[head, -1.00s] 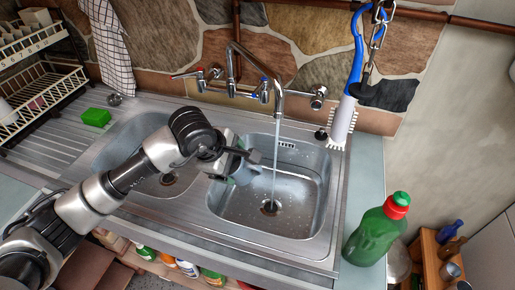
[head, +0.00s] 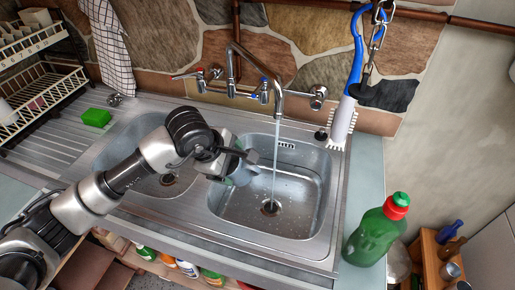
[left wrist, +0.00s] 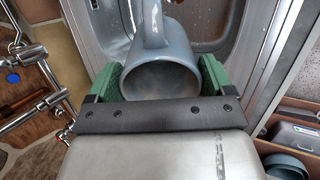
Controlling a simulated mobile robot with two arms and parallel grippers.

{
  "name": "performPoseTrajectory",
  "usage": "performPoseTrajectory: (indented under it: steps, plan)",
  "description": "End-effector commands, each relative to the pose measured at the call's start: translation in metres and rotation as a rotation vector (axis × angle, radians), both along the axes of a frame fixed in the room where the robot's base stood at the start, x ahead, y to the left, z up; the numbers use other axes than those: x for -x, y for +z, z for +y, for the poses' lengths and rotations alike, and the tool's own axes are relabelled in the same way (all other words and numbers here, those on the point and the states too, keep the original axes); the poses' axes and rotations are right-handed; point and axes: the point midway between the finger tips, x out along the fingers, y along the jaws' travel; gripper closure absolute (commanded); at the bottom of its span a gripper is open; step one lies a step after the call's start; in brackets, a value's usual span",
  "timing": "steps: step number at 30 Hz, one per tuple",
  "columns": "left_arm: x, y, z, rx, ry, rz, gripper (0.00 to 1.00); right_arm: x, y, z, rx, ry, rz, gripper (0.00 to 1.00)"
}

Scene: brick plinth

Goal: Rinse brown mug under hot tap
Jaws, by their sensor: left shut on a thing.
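A grey-blue mug (left wrist: 160,72) is held between the green finger pads of my left gripper (left wrist: 157,80); no brown mug shows. In the head view the mug (head: 243,174) is partly hidden by the gripper (head: 238,163), above the left side of the right sink basin (head: 310,205). The wrist view looks into its open mouth, with its handle pointing away. Water (head: 276,150) runs from the curved spout (head: 262,78) into this basin, just right of the mug and apart from it. A red-marked tap handle (head: 183,75) is on the left, a blue-marked one (head: 264,92) on the right.
A second basin (head: 125,148) lies left, partly behind my arm. A green sponge (head: 96,117) sits on the drainer near a dish rack (head: 45,92). A brush (head: 342,122) hangs at the right. A green bottle (head: 376,232) stands on the right counter. The right basin is mostly clear.

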Motion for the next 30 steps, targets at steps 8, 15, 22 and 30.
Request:
performPoseTrajectory:
  steps: [8, 15, 22, 30]
  plan:
    - [0.015, 0.02, 0.017, -0.001, 0.001, -0.004, 0.51, 0.0, 0.006, -0.001, 0.001, 0.0, 0.0, 0.61]
    - [0.028, 0.034, 0.028, 0.0, 0.0, -0.004, 0.51, 0.0, 0.008, -0.001, 0.001, 0.0, 0.0, 0.61]
    - [0.031, 0.036, 0.031, 0.001, 0.0, -0.002, 0.51, 0.0, 0.008, -0.001, 0.001, 0.0, 0.0, 0.61]
    - [0.031, 0.036, 0.031, 0.001, 0.0, -0.002, 0.51, 0.0, 0.008, -0.001, 0.001, 0.001, 0.0, 0.61]
